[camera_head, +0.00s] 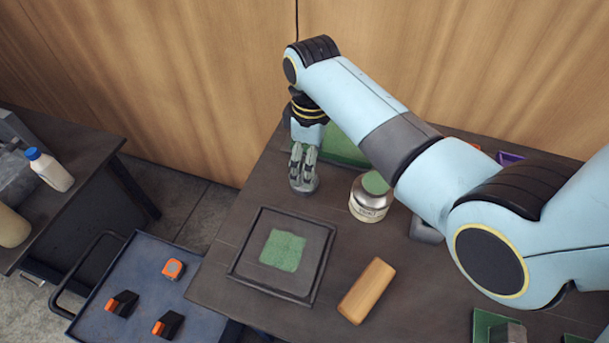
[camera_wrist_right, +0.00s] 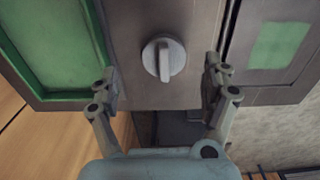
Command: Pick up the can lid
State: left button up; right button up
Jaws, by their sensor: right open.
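The can lid (camera_wrist_right: 163,60) is a grey round disc with a raised bar across its middle, flat on the dark table in the right wrist view. In the head view the lid (camera_head: 304,186) shows under my right gripper (camera_head: 303,163), partly hidden by its fingers. The right gripper (camera_wrist_right: 163,84) is open and points down, its two fingers apart with the lid between and ahead of them in the wrist view. Nothing is held. A metal can (camera_head: 369,202) with a pale label and green top surface stands to the right of the lid. My left gripper is not in view.
A dark square tray (camera_head: 239,272) with a green patch lies in front of the lid. A wooden block (camera_head: 367,291) lies right of it. A green tray (camera_head: 343,150) is behind. A blue cart (camera_head: 134,284) stands beside the table's left edge.

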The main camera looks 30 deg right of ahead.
jog(key=f, duration=0.4)
jog(key=shift+s+a, duration=0.1)
jog(key=shift+a, duration=0.1)
jog(key=shift+f, duration=0.45)
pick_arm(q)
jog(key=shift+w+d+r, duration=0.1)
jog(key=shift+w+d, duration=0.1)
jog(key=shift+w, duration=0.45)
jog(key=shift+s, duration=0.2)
pick_arm(e)
jog(key=c, duration=0.8)
